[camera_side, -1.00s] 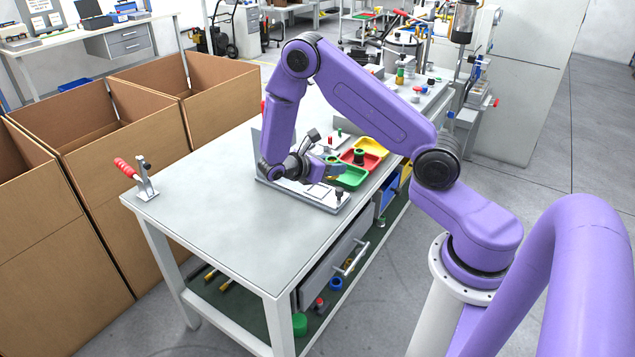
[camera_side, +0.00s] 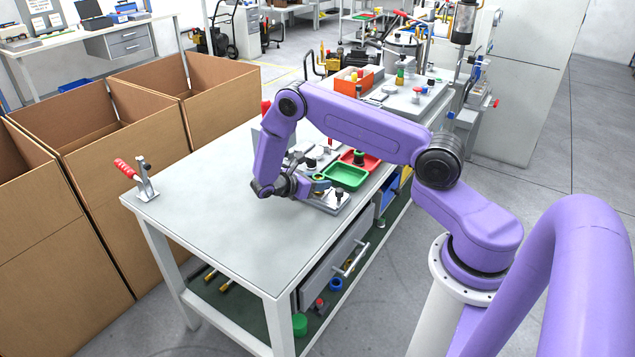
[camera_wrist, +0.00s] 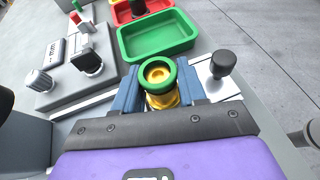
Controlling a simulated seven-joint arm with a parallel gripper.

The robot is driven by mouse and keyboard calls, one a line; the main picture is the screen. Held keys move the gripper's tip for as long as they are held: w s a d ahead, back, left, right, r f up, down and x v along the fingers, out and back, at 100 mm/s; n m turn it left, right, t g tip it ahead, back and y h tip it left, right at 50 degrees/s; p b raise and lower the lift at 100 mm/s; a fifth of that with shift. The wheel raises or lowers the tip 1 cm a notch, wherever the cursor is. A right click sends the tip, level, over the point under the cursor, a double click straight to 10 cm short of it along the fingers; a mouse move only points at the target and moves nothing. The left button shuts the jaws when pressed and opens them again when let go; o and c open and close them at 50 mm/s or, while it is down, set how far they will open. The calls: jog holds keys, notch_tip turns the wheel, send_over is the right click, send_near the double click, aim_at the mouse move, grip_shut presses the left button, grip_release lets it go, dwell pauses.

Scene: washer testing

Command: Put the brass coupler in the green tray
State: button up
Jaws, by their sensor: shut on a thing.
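The brass coupler (camera_wrist: 163,98), a gold piece with a green ring on top, is held between the blue fingers of my gripper (camera_wrist: 160,88) in the wrist view. My gripper (camera_side: 316,185) is shut on it, and the coupler is mostly hidden by the wrist in the side view. The green tray (camera_wrist: 160,35) is empty and lies just beyond the coupler in the wrist view. In the side view the green tray (camera_side: 346,176) is to the right of my gripper. The coupler is outside the tray.
A red tray (camera_side: 362,161) holding a dark part lies behind the green tray. A metal plate with a black knob (camera_wrist: 222,63) is right of my gripper. A grey fixture with knobs (camera_wrist: 75,75) is at left. The table's near left surface (camera_side: 210,210) is clear.

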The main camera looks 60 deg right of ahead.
jog(key=shift+f, duration=0.1)
jog(key=o, duration=1.2)
jog(key=shift+f, duration=0.1)
jog(key=v, duration=1.6)
jog(key=s+a+r+t+y, duration=0.2)
jog(key=s+a+r+y, duration=0.15)
jog(key=a+r, duration=0.35)
jog(key=s+a+r+y, duration=0.1)
jog(key=s+r+y, duration=0.1)
jog(key=s, duration=0.4)
jog(key=s+a+r+m+t+y, duration=0.1)
jog(key=s+a+r+y, duration=0.1)
jog(key=s, duration=0.4)
jog(key=s+a+r+y, duration=0.1)
jog(key=s+r+y, duration=0.1)
jog(key=s+r, duration=0.2)
jog(key=s, duration=0.2)
jog(key=shift+s+a+r+m+t, duration=0.2)
jog(key=shift+s+r+m+t, duration=0.1)
jog(key=shift+m+t, duration=0.1)
jog(key=s+y, duration=0.1)
jog(key=s, duration=0.3)
jog(key=s+d+y, duration=0.1)
jog(key=s, duration=0.2)
jog(key=s+r+y, duration=0.1)
jog(key=s+y, duration=0.1)
jog(key=s, duration=0.2)
jog(key=shift+s+d+m, duration=0.3)
jog(key=shift+d, duration=0.05)
